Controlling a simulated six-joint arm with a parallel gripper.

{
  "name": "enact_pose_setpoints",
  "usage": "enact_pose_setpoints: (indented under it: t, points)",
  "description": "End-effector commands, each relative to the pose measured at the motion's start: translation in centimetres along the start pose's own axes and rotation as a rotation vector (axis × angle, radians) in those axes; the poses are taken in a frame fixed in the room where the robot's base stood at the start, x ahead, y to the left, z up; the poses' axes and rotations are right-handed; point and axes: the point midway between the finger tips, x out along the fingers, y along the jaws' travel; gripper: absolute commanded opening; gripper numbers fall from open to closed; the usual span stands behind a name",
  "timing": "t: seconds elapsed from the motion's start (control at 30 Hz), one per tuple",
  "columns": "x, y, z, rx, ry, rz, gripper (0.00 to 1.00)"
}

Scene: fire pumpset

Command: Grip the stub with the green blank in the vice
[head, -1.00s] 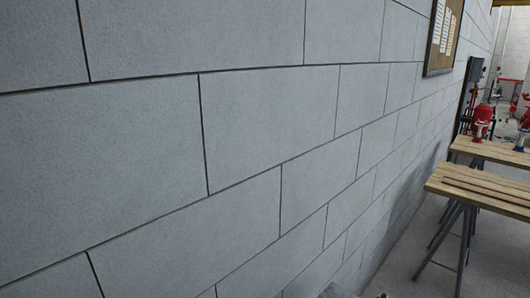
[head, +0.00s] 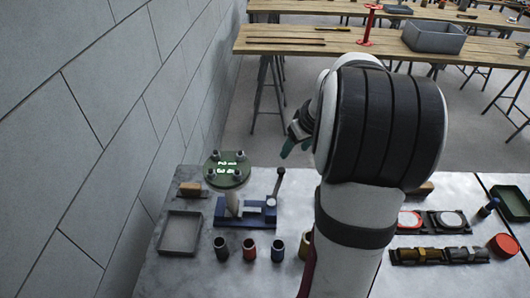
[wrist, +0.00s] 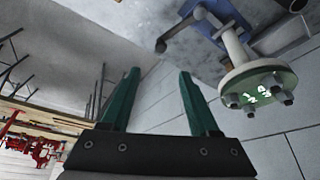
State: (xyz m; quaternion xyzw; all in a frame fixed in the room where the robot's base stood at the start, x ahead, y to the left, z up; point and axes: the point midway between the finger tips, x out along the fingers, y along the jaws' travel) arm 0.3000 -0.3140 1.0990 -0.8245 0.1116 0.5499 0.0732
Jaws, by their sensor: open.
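The stub (head: 232,200) is a pale pipe standing upright at the blue vice (head: 258,222) on the grey bench. The green blank (head: 226,172), a round disc with several bolts and lit markings, sits on its top. In the wrist view the stub (wrist: 236,46), the green blank (wrist: 262,84) and part of the vice (wrist: 206,18) show at the upper right. My gripper (head: 289,148) is up and to the right of the blank, apart from it. In the wrist view its two green fingers (wrist: 160,72) are spread with nothing between them. Whether the vice jaws clamp the stub is unclear.
A grey block wall (head: 110,110) runs close along the left. A vice lever (head: 278,183) stands up just right of the stub. A shallow grey tray (head: 180,232) and several small cups (head: 249,249) lie around the vice. My arm hides the bench middle.

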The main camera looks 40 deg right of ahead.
Motion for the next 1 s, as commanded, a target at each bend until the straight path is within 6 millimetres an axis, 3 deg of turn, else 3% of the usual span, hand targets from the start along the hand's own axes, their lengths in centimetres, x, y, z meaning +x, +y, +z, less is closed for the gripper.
enact_pose_setpoints:
  t: [0.2, 0.43, 0.6, 0.83, 0.87, 1.0]
  points:
    - [6.7, -0.2, 0.2, 0.000, -0.007, -0.004, 0.62]
    - [11.8, -0.1, 0.1, 0.001, -0.004, -0.001, 0.62]
    - [13.2, -0.1, 0.1, 0.000, -0.002, 0.000, 0.62]
    - [13.3, -0.1, 0.1, 0.000, -0.002, 0.000, 0.62]
    - [13.3, -0.1, 0.1, 0.000, -0.002, 0.000, 0.60]
    - [13.3, -0.1, 0.1, 0.000, -0.002, 0.000, 0.35]
